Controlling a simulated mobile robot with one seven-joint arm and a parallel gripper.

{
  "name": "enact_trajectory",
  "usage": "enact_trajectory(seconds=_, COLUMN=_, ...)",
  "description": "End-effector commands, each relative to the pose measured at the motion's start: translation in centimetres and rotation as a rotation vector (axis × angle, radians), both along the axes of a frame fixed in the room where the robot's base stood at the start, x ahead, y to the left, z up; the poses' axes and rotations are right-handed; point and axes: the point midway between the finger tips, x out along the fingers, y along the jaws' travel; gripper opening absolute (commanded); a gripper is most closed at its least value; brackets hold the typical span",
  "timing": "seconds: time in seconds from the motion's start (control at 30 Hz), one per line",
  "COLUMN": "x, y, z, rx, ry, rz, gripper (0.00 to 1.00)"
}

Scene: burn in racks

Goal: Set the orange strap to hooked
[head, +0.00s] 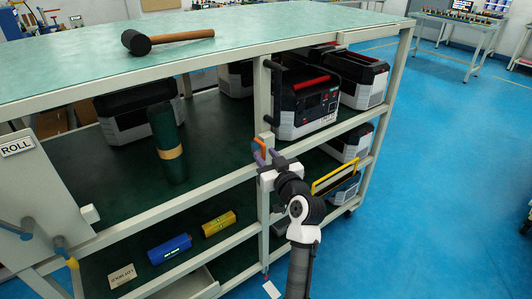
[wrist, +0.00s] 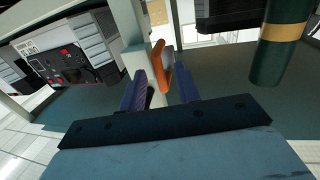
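The orange strap (head: 260,143) is a short, bent orange piece at the rack's middle front post, about level with the middle shelf. In the wrist view the orange strap (wrist: 158,66) stands nearly upright against the pale post (wrist: 133,30). My gripper (head: 267,157) is right at the strap, just in front of the post. In the wrist view the gripper (wrist: 160,88) has its two purple fingers apart, with the strap's lower end showing between them. I cannot tell whether either finger touches it. No hook can be made out clearly.
The rack's green top (head: 90,52) holds a mallet (head: 165,39). A dark green cylinder (head: 166,145) stands on the shelf left of the post, and a black-and-grey power unit (head: 308,103) sits right of it. Blue floor (head: 450,170) is clear at the right.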

Motion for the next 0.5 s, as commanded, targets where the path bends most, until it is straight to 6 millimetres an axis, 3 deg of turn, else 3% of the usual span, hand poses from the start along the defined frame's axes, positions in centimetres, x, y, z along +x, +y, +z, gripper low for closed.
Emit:
enact_trajectory(seconds=0.37, x=0.61, y=0.3, z=-0.01, rx=0.0, ry=-0.001, rz=0.0, gripper=0.32)
enact_trajectory(seconds=0.5, x=0.59, y=0.29, z=-0.02, rx=0.0, ry=-0.001, rz=0.0, gripper=0.15)
